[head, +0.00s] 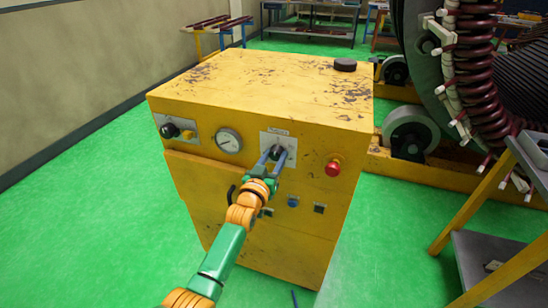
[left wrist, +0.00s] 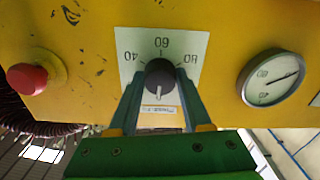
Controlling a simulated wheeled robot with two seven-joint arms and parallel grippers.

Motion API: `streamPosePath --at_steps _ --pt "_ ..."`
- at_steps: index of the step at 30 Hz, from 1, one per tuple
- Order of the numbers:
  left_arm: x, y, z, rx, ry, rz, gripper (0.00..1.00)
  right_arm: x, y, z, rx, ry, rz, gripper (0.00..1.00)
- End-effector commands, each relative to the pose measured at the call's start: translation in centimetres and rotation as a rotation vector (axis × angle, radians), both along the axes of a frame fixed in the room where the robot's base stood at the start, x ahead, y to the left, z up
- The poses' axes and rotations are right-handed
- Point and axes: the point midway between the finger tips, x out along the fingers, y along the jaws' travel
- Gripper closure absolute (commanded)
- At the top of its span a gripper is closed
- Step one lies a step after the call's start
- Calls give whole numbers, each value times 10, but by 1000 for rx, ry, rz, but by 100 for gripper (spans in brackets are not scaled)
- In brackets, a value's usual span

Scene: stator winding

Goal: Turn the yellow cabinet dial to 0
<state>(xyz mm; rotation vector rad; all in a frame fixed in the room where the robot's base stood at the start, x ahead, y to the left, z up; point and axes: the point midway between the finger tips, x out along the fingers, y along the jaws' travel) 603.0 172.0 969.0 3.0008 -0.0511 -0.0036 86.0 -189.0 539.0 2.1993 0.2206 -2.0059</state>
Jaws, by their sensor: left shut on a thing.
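The yellow cabinet (head: 240,85) stands in the middle of the head view. Its dial (head: 279,153) is a black knob on a white scale plate on the front face. My left gripper (head: 273,158) reaches it from below and is shut on it. In the left wrist view, which is upside down, the dial (left wrist: 160,78) sits between the two fingertips (left wrist: 159,92). Inverted numbers 40, 60 and 80 show around it. A pale pointer mark on the knob points down in that picture, opposite the 60. The 0 is not visible. My right gripper is not in view.
A round gauge (head: 229,141) and a black knob (head: 170,130) are left of the dial. A red button (head: 333,167) is to its right. Small buttons sit below. A metal shelf (head: 500,250) stands at the right, beside open green floor.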

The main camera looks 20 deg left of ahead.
Motion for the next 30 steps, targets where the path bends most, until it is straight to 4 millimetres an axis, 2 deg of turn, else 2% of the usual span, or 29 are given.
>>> streamPosePath --at_steps 9,23,24,27,30 --pt "0 0 -1 -89 6 0 100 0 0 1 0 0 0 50" --pt "0 0 -1 -102 6 0 100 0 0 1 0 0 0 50" --pt "0 0 -1 -101 6 0 49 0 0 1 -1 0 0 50" --pt "0 0 -1 -101 5 0 22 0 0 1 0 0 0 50" --pt "0 0 -1 -100 5 0 21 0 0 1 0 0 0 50"
